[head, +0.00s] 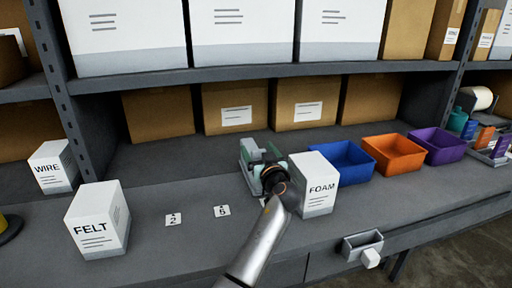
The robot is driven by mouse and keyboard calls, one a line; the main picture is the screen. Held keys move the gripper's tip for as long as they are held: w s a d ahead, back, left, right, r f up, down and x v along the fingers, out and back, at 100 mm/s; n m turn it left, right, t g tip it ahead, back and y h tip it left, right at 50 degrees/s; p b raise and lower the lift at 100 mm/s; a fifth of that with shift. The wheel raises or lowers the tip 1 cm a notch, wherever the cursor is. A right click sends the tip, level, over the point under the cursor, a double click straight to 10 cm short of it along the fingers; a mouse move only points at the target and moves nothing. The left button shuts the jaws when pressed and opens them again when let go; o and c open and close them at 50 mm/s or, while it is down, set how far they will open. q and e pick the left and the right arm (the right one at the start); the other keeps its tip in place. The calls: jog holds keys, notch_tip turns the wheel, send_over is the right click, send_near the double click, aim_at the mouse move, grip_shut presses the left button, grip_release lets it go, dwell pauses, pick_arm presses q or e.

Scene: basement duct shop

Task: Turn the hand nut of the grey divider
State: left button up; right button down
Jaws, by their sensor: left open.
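I cannot make out a grey divider or its hand nut in the head view. My left arm reaches up from the bottom middle, and my left gripper (256,153) is over the worktop, just left of the white FOAM box (317,184). It is pale green and dark, and its fingers are open, pointing away from me toward the back of the bench. The wrist and gripper body hide the worktop beneath and just behind them. I cannot tell whether anything small lies between the fingers. My right gripper is not in view.
White boxes marked FELT (97,220) and WIRE (52,167) stand at left. Numbered cards (222,210) lie mid-bench. Blue (343,163), orange (394,154) and purple (437,146) bins stand right. A small grey holder (362,243) juts from the front edge. A shelf (250,74) overhangs the back.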

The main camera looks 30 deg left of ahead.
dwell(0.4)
pick_arm(q)
grip_shut()
dwell(0.5)
